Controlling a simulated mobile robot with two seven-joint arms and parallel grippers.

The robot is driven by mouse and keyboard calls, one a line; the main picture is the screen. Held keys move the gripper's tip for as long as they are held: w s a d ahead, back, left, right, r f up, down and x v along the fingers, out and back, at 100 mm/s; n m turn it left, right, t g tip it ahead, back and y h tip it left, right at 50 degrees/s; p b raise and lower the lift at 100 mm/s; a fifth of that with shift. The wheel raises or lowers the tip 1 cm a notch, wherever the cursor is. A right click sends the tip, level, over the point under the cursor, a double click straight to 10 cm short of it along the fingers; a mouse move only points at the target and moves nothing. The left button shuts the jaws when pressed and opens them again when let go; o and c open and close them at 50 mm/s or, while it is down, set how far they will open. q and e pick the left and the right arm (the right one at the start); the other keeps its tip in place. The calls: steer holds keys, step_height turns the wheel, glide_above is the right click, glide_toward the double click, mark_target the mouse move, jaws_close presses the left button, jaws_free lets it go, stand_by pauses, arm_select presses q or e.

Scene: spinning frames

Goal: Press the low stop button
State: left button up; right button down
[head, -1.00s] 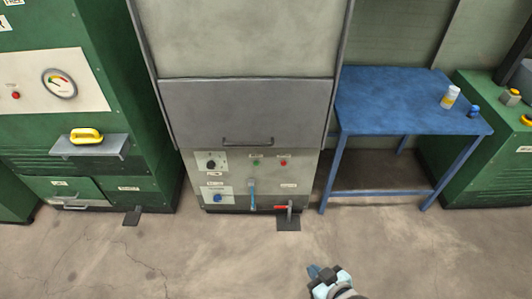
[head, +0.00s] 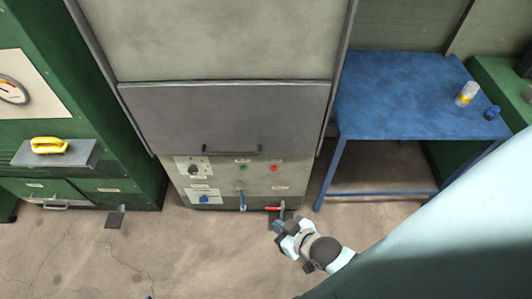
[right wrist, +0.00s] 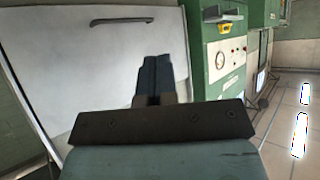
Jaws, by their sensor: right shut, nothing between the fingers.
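A small red button (head: 273,168) sits on the low front panel (head: 258,180) of the grey cabinet in the head view, right of a green button (head: 242,161). I take it for the low stop button; its label is too small to read. My right gripper (head: 278,227) is in front of the cabinet's base, lower in the picture than the button and apart from it. In the right wrist view its two dark fingers (right wrist: 155,80) are together and empty. My left gripper is not in view.
A black knob (head: 193,170), a blue knob (head: 204,199), a blue-handled lever (head: 242,201) and a red-handled lever (head: 275,208) share the cabinet's low front. A blue table (head: 410,105) stands right; a green machine (head: 130,170) stands left.

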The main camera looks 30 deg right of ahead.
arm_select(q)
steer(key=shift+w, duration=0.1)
arm_select(e)
steer(key=shift+w, duration=0.25)
steer(key=shift+s+a, duration=0.1)
steer(key=shift+s, duration=0.1)
steer(key=w+d+f+m+t+y+b, duration=0.1)
steer(key=w+d+f+m+t+b, duration=0.1)
steer(key=w+f+b, duration=0.5)
steer(key=w+d+f+m+t+b, duration=0.1)
steer(key=w+f+m+t+b, duration=0.15)
steer(key=f+b, duration=0.85)
arm_select(q)
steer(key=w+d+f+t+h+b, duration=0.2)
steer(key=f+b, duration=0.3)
steer(key=b, duration=0.4)
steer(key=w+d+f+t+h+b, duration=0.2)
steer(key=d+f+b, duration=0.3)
steer(key=b, duration=0.5)
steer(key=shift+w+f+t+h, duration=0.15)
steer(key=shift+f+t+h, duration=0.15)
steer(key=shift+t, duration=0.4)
arm_select(e)
steer(key=w+d+f+m+t, duration=0.4)
steer(key=w+d+f+m, duration=0.3)
steer(key=w+d+f, duration=0.3)
step_height(320, 180, down, 4)
steer(key=w, duration=0.3)
steer(key=shift+d+f, duration=0.25)
steer(key=shift+d, duration=0.05)
